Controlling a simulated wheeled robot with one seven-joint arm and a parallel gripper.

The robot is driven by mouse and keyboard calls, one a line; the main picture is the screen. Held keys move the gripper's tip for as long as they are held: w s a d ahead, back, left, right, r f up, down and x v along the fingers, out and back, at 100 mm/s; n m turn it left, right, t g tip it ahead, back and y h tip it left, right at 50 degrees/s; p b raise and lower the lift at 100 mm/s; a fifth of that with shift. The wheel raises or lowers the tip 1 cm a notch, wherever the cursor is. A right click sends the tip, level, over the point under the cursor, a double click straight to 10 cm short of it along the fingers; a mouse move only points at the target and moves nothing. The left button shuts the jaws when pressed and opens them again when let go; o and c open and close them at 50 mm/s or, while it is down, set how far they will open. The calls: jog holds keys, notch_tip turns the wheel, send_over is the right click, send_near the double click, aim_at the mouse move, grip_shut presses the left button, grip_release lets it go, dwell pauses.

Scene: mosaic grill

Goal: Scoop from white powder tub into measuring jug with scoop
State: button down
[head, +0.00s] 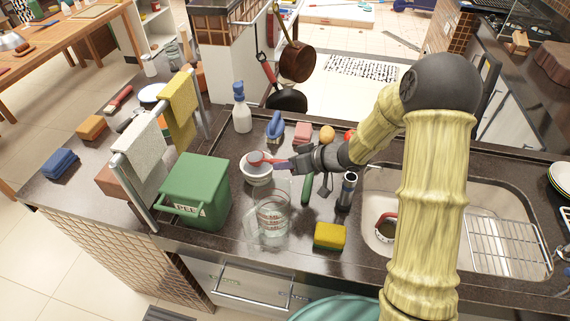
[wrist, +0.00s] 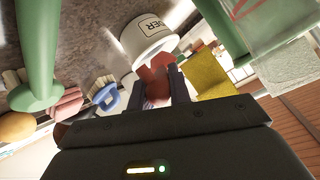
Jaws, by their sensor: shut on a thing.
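The white powder tub (head: 257,178) stands on the dark counter, right of a green bin. It also shows in the wrist view (wrist: 146,38), with the letters "DER" on its side. My gripper (head: 287,164) is shut on the red scoop (head: 256,158), whose bowl is at the tub's mouth. In the wrist view the red scoop (wrist: 157,76) lies between the fingers, close to the tub's rim. I cannot tell how deep the bowl is or whether it holds powder. The clear measuring jug (head: 271,217) stands in front of the tub, upright, with red markings; its inside looks empty.
The green bin (head: 195,188) stands left of the jug. A spray bottle (head: 241,110) and blue brush (head: 274,126) are behind. The sink (head: 400,258) is at right.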

jog(key=shift+t+y, duration=0.3)
jog(key=shift+y, duration=0.3)
jog(key=shift+s+d+r+p, duration=0.1)
jog(key=shift+r+p, duration=0.95)
jog(key=shift+r, duration=0.6)
jog(key=shift+d+r+p, duration=0.1)
jog(key=shift+r+p, duration=0.95)
jog(key=shift+r, duration=0.6)
